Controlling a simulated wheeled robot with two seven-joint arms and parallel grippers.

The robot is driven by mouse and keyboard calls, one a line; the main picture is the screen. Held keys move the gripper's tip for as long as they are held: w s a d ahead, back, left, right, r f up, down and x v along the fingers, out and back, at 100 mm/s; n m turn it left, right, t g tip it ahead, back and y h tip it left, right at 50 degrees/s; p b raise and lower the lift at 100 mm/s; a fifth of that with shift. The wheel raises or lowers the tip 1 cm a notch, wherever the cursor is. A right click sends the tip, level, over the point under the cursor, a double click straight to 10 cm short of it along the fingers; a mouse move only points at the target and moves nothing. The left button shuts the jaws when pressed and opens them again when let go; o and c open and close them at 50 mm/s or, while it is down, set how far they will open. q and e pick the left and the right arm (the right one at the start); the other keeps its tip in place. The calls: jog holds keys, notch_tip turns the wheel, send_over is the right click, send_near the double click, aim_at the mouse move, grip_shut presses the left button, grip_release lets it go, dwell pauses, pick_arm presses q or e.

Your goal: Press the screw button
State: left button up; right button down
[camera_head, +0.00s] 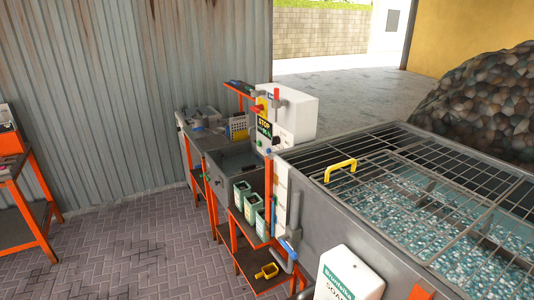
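A white control box (297,112) stands at the middle of the head view, beyond the near end of the wash tank. Its front panel faces left and carries a black label with yellow STOP lettering (263,124). Red and yellow handles or switches (275,95) show near its top, and a dark round knob (276,140) sits lower on the panel. The panel is seen at a slant and is small, so I cannot tell which control is the screw button. Neither of my grippers shows in this view.
A metal tank (345,238) with a wire-grid lid and yellow handle (340,169) over bluish flakes fills the right. Orange-framed shelves with green-and-white containers (253,208) stand left of it. An orange bench (32,205) is at far left. The brick floor (125,245) between is clear.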

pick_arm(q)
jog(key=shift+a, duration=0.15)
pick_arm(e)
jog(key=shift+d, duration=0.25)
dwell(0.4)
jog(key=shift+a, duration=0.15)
